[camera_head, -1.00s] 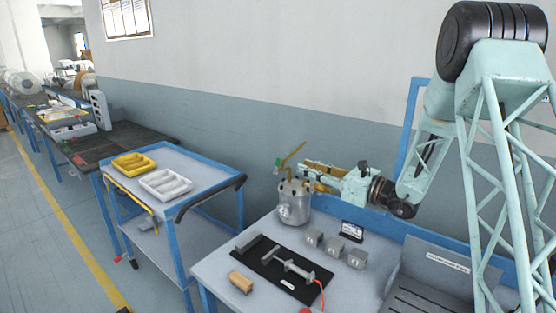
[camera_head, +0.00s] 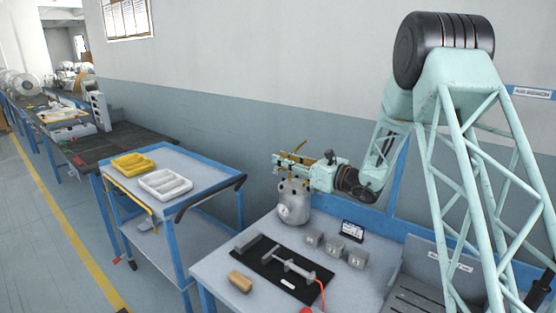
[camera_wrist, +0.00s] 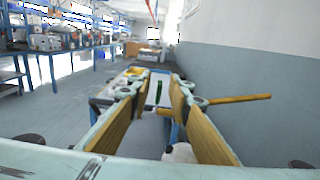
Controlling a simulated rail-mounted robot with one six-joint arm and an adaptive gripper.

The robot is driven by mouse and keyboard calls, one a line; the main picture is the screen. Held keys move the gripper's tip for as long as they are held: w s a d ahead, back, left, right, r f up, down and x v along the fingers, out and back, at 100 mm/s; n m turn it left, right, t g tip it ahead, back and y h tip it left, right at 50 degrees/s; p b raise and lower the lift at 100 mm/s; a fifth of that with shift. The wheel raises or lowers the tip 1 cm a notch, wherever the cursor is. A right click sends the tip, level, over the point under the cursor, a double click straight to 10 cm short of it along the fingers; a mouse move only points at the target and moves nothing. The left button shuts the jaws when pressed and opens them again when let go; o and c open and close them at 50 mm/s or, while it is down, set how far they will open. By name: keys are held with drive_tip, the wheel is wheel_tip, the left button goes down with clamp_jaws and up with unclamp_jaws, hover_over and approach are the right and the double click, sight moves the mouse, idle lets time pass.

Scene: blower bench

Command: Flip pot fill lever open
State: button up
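The grey metal pot (camera_head: 294,206) stands upright on the near bench, directly below my gripper (camera_head: 280,162). The pot's yellow fill lever (camera_head: 300,147) shows only as a short slanted piece above the gripper in the head view; the rest is hidden. A yellow bar, seemingly the lever (camera_wrist: 240,99), sticks out to the right from beside the right finger. I cannot tell whether they touch. The pot's top (camera_wrist: 180,152) shows low between the fingers.
Several grey blocks (camera_head: 335,247) and a small display (camera_head: 353,229) stand right of the pot. A black mat (camera_head: 262,273) with grey parts and a wooden block (camera_head: 240,282) lie in front. A blue cart (camera_head: 200,168) with yellow and white trays stands to the left.

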drive_tip(key=shift+x, duration=1.05)
drive_tip(key=shift+c, duration=0.4)
clamp_jaws()
